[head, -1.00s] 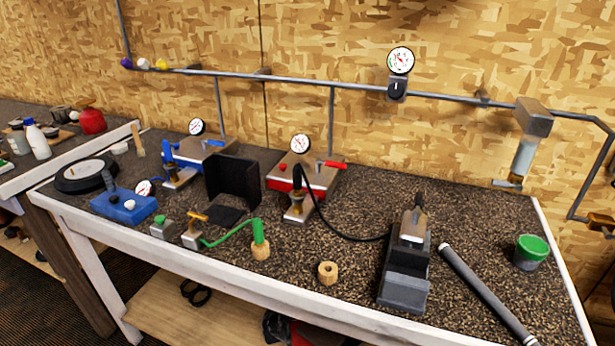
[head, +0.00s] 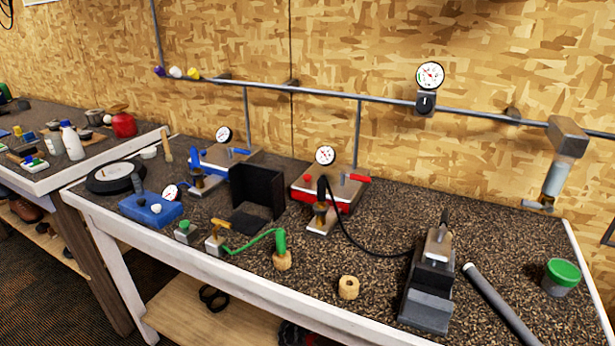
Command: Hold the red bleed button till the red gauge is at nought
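The red-based unit (head: 344,203) stands at the back middle of the bench, with a grey top and a red lever (head: 357,177). The red unit's gauge (head: 325,155) is a white dial with a black rim on a short stem at the unit's back left. Its needle is too small to read. A small red spot on the unit's left top (head: 307,179) looks like the bleed button; I cannot tell if it is pressed. My gripper is not in view.
A blue unit (head: 222,160) with its own gauge stands left of the red one. A black upright screen (head: 262,190) stands between them. A brass-and-black fitting (head: 320,215) stands before the red unit. A black hose runs right to a grey clamp block (head: 428,290).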

